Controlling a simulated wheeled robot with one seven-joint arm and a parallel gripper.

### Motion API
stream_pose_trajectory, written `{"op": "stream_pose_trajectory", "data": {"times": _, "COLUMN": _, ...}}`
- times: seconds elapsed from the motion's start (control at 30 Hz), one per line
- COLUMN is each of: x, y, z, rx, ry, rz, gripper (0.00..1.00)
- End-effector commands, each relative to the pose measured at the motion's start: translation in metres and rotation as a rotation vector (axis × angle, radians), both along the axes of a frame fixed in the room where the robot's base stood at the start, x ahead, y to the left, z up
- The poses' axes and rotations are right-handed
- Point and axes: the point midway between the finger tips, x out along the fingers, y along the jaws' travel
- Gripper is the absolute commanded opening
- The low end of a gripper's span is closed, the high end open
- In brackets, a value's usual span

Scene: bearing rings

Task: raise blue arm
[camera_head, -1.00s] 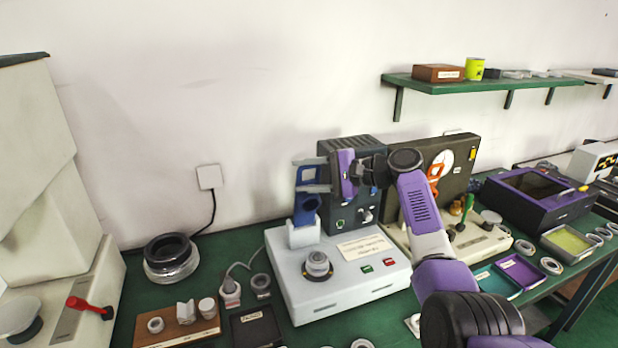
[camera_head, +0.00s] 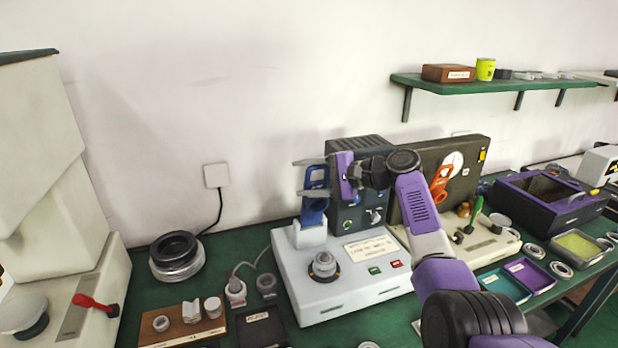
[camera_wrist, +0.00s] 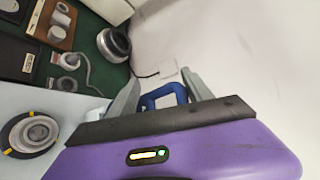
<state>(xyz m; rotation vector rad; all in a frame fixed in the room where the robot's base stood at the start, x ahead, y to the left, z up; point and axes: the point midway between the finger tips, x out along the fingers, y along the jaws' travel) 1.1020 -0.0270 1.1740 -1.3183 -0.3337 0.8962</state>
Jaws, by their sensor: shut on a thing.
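The blue arm (camera_head: 314,195) stands up from a white block on the pale grey machine (camera_head: 345,275), with an open loop at its top. My gripper (camera_head: 312,177) reaches it from the right, one finger above and one below the loop's upper part in the head view. In the wrist view the blue loop (camera_wrist: 165,92) lies between my two grey fingers (camera_wrist: 160,92), and my gripper is shut on it. The exact finger contact is hard to see. A ring stack (camera_head: 324,265) sits on the machine's top, below the arm.
A dark box (camera_head: 358,200) stands behind the machine. A second machine with an orange arm (camera_head: 439,183) is to the right. A wooden tray (camera_head: 183,328) and stacked large rings (camera_head: 176,256) are at left. The wall above the blue arm is bare.

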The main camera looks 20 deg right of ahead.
Motion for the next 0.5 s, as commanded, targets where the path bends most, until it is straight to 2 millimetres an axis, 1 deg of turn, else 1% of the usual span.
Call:
{"op": "stream_pose_trajectory", "data": {"times": 0.03, "x": 0.006, "y": -0.013, "z": 0.012, "rx": -0.002, "ry": -0.029, "rz": -0.034, "gripper": 0.34}}
{"op": "stream_pose_trajectory", "data": {"times": 0.37, "x": 0.006, "y": -0.021, "z": 0.018, "rx": 0.003, "ry": -0.037, "rz": -0.045, "gripper": 0.34}}
{"op": "stream_pose_trajectory", "data": {"times": 0.5, "x": 0.0, "y": -0.026, "z": 0.019, "rx": 0.002, "ry": -0.037, "rz": -0.042, "gripper": 0.34}}
